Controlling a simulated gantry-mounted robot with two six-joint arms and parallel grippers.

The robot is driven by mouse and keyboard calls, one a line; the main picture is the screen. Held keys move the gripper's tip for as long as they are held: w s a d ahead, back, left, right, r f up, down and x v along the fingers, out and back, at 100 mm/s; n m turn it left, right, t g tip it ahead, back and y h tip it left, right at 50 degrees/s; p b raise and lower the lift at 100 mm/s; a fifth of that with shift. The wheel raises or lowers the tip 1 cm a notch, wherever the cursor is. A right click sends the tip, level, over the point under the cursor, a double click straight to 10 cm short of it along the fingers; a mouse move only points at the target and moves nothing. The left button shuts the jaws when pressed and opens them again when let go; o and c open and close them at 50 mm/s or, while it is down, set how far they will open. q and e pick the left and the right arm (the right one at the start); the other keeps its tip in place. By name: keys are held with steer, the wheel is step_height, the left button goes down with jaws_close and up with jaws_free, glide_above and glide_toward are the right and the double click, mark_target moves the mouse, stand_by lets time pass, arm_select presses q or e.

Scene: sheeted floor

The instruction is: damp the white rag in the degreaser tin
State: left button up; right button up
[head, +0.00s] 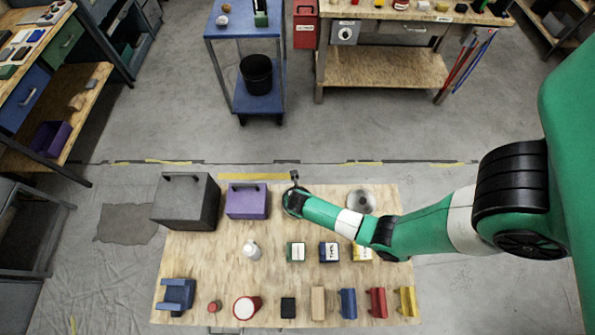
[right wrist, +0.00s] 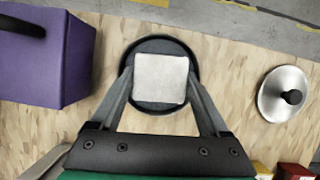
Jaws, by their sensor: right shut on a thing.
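In the right wrist view, my right gripper (right wrist: 161,80) is shut on the white rag (right wrist: 160,82), a pale square pad between the fingertips. Directly below it is a round dark open tin (right wrist: 128,97), whose rim shows all around the rag. I cannot tell whether the rag is inside the tin or just above its mouth. No label shows on the tin. A round silver lid with a black knob (right wrist: 283,96) lies apart to the right; it also shows in the head view (head: 360,201). In the head view my right arm's end hides the rag. My left gripper is out of view.
A purple box (head: 247,202) and a grey case (head: 184,206) stand left of the gripper on the plywood sheet (head: 200,262). A white bottle (head: 251,250), several small labelled boxes (head: 296,253) and a front row of coloured items stand nearer.

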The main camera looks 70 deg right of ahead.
steer(key=shift+f+b, duration=0.35)
steer(key=shift+f, duration=0.1)
stand_by(0.7)
steer(key=shift+s+f, duration=0.1)
steer(key=shift+f, duration=0.05)
stand_by(1.3)
step_height(320, 180, up, 7)
steer(key=p, duration=0.8)
steer(key=shift+r, duration=0.2)
steer(key=shift+f, duration=0.1)
